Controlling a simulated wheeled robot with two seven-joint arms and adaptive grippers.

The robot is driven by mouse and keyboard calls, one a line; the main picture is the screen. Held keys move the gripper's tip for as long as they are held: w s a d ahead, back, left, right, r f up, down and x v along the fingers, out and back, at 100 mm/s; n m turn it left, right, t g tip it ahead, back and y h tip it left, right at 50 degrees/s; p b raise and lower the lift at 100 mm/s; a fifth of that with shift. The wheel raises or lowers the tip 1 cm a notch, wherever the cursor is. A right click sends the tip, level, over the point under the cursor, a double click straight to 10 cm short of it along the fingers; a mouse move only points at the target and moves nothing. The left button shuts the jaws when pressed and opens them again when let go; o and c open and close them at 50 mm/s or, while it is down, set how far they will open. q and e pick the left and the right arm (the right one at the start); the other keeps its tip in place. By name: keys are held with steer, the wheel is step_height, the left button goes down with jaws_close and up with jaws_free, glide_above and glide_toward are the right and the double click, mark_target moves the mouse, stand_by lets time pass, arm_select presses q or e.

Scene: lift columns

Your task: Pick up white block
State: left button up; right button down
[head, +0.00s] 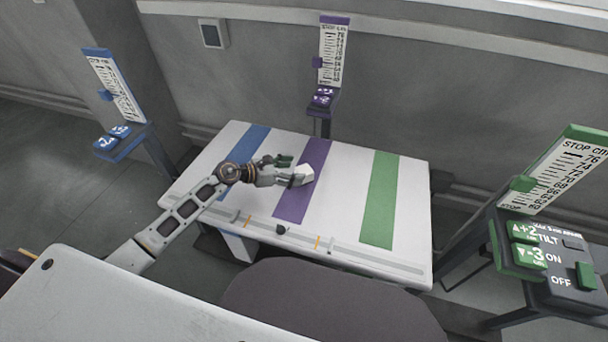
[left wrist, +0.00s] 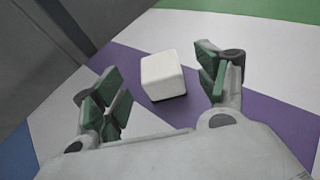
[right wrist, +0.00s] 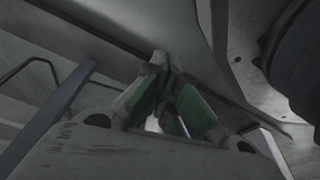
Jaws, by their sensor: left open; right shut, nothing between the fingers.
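A white block (head: 304,173) sits on the purple stripe (head: 292,204) of the white table. It also shows in the left wrist view (left wrist: 162,75), on the purple stripe, ahead of and between the two fingers. My left gripper (head: 288,170) is open, its green-padded fingers (left wrist: 160,95) on either side of the gap toward the block. I see no contact with the block. My right gripper (right wrist: 172,95) is shut and empty in the right wrist view, away from the tabletop. It does not show in the head view.
The table (head: 345,190) also has a blue stripe (head: 246,146) and a green stripe (head: 381,200). Blue (head: 115,95), purple (head: 331,60) and green (head: 565,170) scale columns stand around it. A dark rounded seat-like shape (head: 330,305) is in front. The tabletop right of the block is clear.

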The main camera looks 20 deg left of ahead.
mark_target(305, 169)
arm_select(q)
steer(key=shift+x, duration=2.55)
steer(key=shift+w+a+f, duration=0.1)
steer(key=shift+c, duration=0.5)
jaws_close()
steer(key=shift+w, duration=0.1)
